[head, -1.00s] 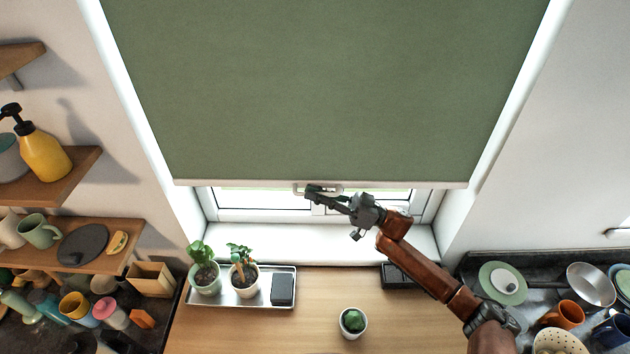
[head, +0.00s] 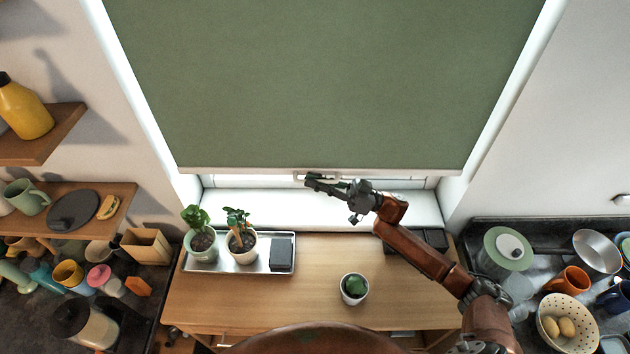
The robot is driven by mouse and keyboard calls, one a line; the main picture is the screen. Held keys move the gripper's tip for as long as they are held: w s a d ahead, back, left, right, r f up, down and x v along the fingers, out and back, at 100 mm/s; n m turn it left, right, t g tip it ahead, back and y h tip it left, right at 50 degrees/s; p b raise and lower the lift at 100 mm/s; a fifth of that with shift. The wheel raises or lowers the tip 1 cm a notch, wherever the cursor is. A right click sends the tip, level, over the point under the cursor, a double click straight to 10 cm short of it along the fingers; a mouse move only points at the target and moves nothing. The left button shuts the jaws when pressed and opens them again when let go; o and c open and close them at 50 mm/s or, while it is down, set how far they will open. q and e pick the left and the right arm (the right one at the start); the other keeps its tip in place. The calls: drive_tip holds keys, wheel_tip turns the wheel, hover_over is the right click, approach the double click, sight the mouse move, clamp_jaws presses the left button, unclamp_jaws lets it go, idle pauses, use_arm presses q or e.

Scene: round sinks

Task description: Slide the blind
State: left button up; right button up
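The green blind (head: 320,85) hangs over the window, with a pale bottom bar (head: 230,171) across its lower edge. A small pale handle (head: 299,178) sits at the middle of this bar. My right gripper (head: 314,182) reaches in from the right, with its dark fingertips at the handle and overlapping it in the picture. The fingers hide part of the handle, so I cannot tell whether they are closed on it. A narrow strip of window (head: 245,182) shows below the bar. My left gripper is not in view.
A white sill (head: 270,205) lies below the window. On the wooden counter (head: 240,305) are a metal tray (head: 215,267) with two potted plants and a dark block, and a small potted succulent (head: 354,288). Shelves stand left; dishes (head: 567,320) crowd the right.

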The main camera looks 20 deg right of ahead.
drive_tip(key=shift+o, duration=0.9)
drive_tip(key=shift+d, duration=0.1)
drive_tip(key=v, duration=0.7)
drive_tip(key=shift+d, duration=0.2)
drive_tip(key=shift+f, duration=0.1)
